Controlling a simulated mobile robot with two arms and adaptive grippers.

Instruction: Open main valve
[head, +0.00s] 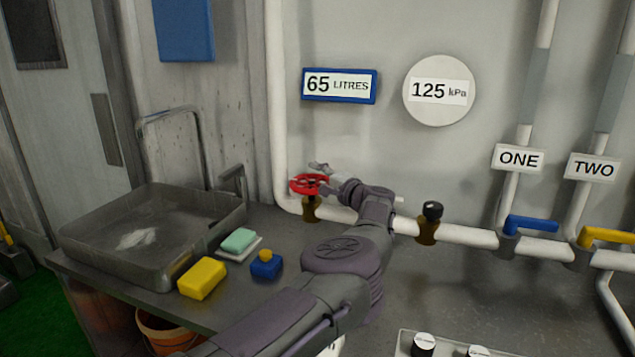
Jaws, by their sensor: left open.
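The main valve has a red handwheel (306,186) on a brass body (311,210), set in the white pipe low on the wall. My left arm comes in from the lower middle and reaches up to the valve. My left gripper (322,176) is open, with its fingers at the right side of the red wheel. One finger shows just above the wheel; whether the fingers touch it I cannot tell. Part of the wheel is hidden behind the gripper. My right gripper is not in view.
A blue-handled valve (531,224) under ONE and a yellow-handled valve (606,237) under TWO sit to the right. A black-knobbed brass fitting (430,220) is nearer. Gauges read 65 litres (339,86) and 125 kPa (439,91). A metal sink (90,228), sponges and soap lie left.

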